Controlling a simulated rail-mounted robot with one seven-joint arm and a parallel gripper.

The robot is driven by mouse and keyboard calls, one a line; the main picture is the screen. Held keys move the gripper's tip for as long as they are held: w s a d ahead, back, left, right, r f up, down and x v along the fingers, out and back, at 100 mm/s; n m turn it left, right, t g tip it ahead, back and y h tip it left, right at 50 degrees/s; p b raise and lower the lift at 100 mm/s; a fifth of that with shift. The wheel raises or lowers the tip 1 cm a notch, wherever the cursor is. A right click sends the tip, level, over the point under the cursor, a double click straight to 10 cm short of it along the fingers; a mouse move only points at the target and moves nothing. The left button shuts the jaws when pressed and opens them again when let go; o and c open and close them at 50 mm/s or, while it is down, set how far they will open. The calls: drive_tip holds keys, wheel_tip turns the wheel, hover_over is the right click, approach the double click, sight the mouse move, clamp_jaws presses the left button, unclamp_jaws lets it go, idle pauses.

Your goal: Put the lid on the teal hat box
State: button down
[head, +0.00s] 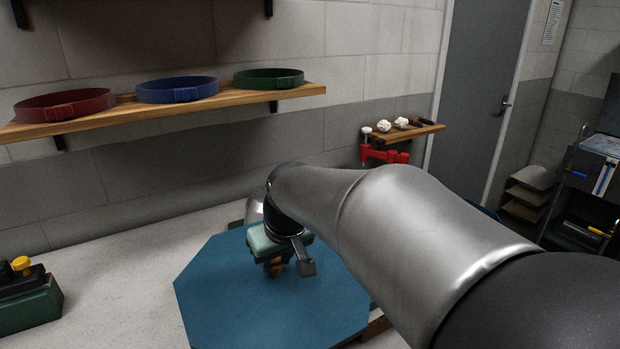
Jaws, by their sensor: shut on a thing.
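A flat teal-blue octagonal lid (215,295) shows in the head view, below the middle, over the pale worktop. My gripper (276,268) is over the middle of the lid, shut on a small brown knob there. My gripper and arm cover the lid's right part.
A green device with a yellow knob (22,290) stands at the left on the pale worktop (110,290). A wall shelf (120,115) holds red, blue and green hat bands. A red clamp (385,152) is by a small shelf at the back.

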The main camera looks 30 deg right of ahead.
drive_tip(key=s+d+m+h, duration=0.1)
drive_tip(key=s+d+m, duration=0.2)
drive_tip(key=d, duration=1.2)
drive_tip(key=s+d+m+g+h, duration=0.1)
drive_tip(key=s+d+m, duration=0.2)
drive_tip(key=d, duration=1.2)
drive_tip(key=shift+m+h, duration=0.3)
drive_tip(key=shift+m, duration=0.4)
drive_tip(key=shift+f, duration=0.1)
